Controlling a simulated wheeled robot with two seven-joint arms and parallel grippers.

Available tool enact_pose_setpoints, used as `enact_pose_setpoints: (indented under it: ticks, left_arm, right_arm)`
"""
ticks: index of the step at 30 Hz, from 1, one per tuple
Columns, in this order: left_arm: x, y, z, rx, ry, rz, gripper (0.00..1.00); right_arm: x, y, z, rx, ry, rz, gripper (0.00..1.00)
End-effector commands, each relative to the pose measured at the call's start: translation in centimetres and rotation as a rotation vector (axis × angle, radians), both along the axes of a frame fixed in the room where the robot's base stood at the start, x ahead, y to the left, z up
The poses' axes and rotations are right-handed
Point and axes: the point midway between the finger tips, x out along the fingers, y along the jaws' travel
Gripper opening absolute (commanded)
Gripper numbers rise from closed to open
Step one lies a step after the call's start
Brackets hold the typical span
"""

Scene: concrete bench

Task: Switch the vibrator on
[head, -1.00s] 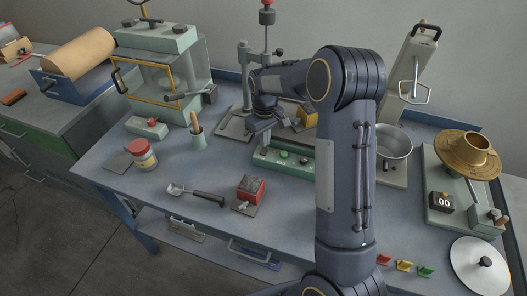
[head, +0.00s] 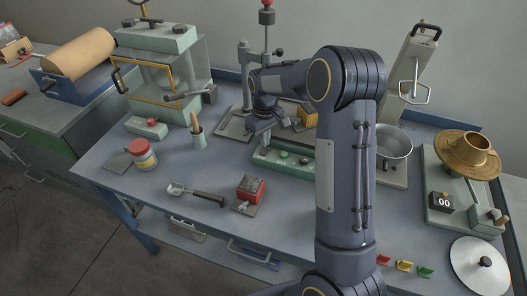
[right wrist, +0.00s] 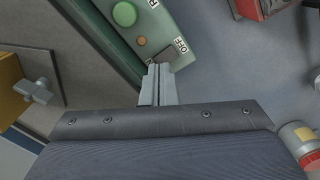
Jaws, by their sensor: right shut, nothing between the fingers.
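A long green control box (head: 270,157) lies on the bench in the head view, behind my right forearm in part. It carries a green button (head: 284,154) and a dark one. In the right wrist view the box (right wrist: 150,32) shows a green button (right wrist: 124,14), a small brown spot and an OFF label by a dark switch at its end. My right gripper (head: 262,138) is shut and empty. Its fingertips (right wrist: 160,68) are right at the switch end of the box; I cannot tell if they touch. They hide part of the switch. My left gripper is not in view.
A drill-like stand (head: 246,85) rises behind the gripper. A red block (head: 250,188), a scoop (head: 195,194) and a red-lidded jar (head: 142,155) are in front and left. A metal pan (head: 394,146) and a brass bowl (head: 467,155) stand right.

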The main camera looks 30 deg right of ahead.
Motion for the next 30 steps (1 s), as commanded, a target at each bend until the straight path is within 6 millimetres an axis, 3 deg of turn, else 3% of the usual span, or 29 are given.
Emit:
enact_pose_setpoints:
  ticks: [30]
  left_arm:
    - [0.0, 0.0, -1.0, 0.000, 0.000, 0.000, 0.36]
  right_arm:
    - [0.0, 0.0, -1.5, 0.000, 0.000, 0.000, 0.00]
